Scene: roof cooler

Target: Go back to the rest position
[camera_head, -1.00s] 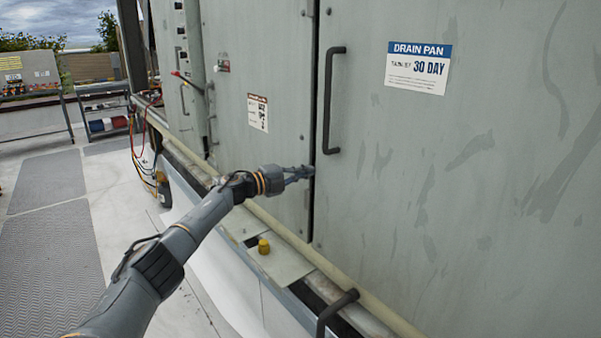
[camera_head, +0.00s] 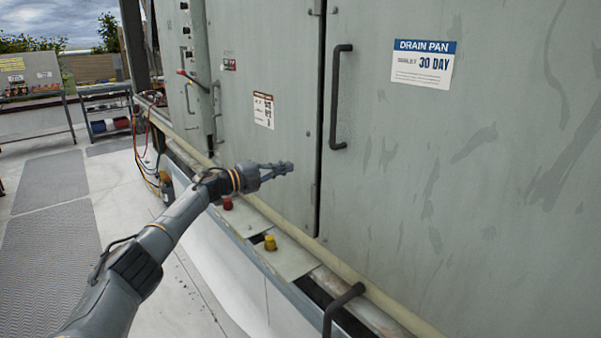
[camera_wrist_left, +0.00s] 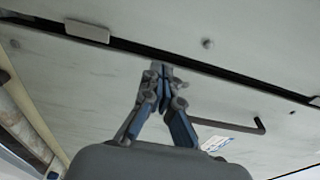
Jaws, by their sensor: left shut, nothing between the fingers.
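My left gripper (camera_head: 283,168) is shut and empty in the head view. It is in front of the grey-green cooler cabinet, left of the seam beside the drain pan door (camera_head: 420,190). In the left wrist view its closed fingers (camera_wrist_left: 160,75) point toward the cabinet panels, with the dark seam and a door handle behind them. I cannot tell whether the fingertips touch the panel. My right gripper is not in view.
A black door handle (camera_head: 338,97) stands out from the door. A yellow cap (camera_head: 270,243) and a red cap (camera_head: 227,203) sit on the ledge along the cabinet's foot. A dark curved handle (camera_head: 342,308) is at the front. Shelves (camera_head: 106,110) stand at the far left beyond open floor.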

